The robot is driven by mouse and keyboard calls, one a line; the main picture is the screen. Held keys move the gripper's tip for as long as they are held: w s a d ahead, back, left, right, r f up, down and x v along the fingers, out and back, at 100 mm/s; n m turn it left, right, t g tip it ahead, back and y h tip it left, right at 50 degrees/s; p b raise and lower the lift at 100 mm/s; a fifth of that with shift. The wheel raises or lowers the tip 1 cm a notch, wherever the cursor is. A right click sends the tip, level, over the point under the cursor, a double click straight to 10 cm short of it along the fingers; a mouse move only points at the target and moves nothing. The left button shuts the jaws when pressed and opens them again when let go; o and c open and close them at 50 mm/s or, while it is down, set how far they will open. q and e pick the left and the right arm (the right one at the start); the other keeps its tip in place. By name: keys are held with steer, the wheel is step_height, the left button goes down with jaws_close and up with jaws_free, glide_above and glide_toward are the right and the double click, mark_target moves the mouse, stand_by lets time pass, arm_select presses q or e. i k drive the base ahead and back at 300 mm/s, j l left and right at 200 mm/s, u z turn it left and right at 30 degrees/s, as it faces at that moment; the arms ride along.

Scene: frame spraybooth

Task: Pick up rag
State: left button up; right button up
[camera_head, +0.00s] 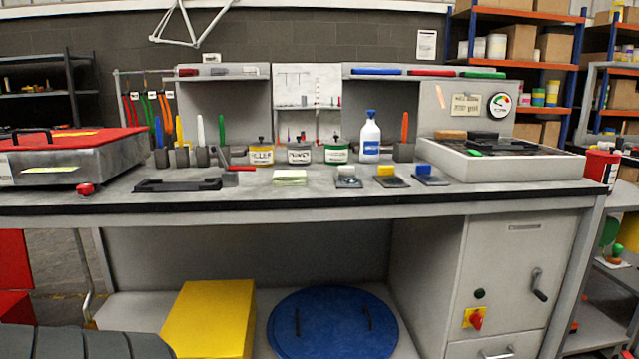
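A pale, cream-green folded pad (289,177) lies flat on the grey workbench (330,196), near the middle of its front part. It looks like the rag, though its cloth texture is too small to make out. Nothing touches it from above. Neither of my grippers shows in the head view.
Small blocks on dark plates (387,175) lie right of the pad, and a dark tray (178,185) lies left. Behind stand labelled pots (299,153) and a white bottle (370,138). A red-lidded box (70,150) and a grey unit (500,160) flank the bench.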

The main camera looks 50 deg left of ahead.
mark_target(281, 178)
steer(key=i+j+u, duration=0.1)
steer(key=u, duration=0.3)
steer(key=i+j+u, duration=0.15)
steer(key=u, duration=0.2)
steer(key=i+j+u, duration=0.15)
steer(key=u, duration=0.25)
